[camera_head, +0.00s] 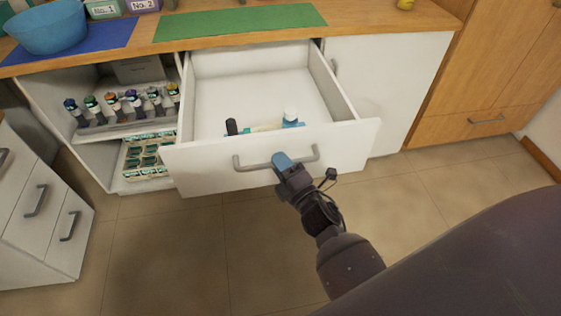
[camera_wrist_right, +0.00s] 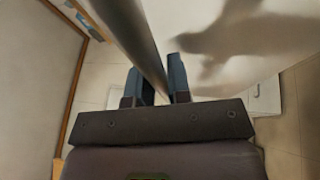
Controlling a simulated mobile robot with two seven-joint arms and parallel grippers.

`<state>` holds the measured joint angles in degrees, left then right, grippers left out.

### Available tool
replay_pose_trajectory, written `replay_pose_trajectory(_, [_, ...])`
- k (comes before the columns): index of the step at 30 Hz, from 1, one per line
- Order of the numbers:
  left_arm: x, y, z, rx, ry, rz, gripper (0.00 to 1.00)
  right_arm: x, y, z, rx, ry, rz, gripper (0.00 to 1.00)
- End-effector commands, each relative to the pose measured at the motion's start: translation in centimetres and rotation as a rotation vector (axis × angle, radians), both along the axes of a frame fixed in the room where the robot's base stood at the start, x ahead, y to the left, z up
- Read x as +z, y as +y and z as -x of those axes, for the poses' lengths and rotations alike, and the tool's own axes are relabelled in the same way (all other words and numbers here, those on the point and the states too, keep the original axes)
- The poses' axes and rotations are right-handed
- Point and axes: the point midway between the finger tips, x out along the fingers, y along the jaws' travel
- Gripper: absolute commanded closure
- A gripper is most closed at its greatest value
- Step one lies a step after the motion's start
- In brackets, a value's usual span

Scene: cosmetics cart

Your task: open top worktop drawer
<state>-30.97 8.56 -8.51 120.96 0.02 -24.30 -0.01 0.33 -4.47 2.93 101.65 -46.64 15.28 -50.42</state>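The top worktop drawer (camera_head: 272,158) is pulled well out from under the wooden worktop in the head view. It has a white front and a grey bar handle (camera_head: 252,167). My right gripper (camera_head: 284,164) is at the middle of this handle. In the right wrist view the handle bar (camera_wrist_right: 136,36) passes between the two blue fingers of the right gripper (camera_wrist_right: 158,84), which are closed around it. My left gripper is in neither view.
Inside the drawer lie a few small items, among them a white-capped blue bottle (camera_head: 290,118). Open shelves with several bottles (camera_head: 115,108) are at the left. A white drawer unit (camera_head: 35,215) stands at the lower left. Tiled floor in front is clear.

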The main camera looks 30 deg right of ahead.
Motion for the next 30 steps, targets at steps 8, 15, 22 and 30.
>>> replay_pose_trajectory(8, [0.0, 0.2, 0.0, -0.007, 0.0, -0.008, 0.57, 0.0, 0.0, 0.0, 0.0, 0.0, 0.0, 0.59])
replay_pose_trajectory(15, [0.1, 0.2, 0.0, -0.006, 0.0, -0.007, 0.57, -0.1, -0.1, 0.4, 0.0, 0.001, 0.0, 0.59])
replay_pose_trajectory(22, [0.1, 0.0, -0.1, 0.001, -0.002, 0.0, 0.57, -0.7, -0.5, 3.4, -0.002, 0.004, -0.001, 0.59])
replay_pose_trajectory(30, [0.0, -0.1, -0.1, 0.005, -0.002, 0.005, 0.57, -1.5, -1.0, 7.9, -0.001, 0.003, -0.001, 0.59])
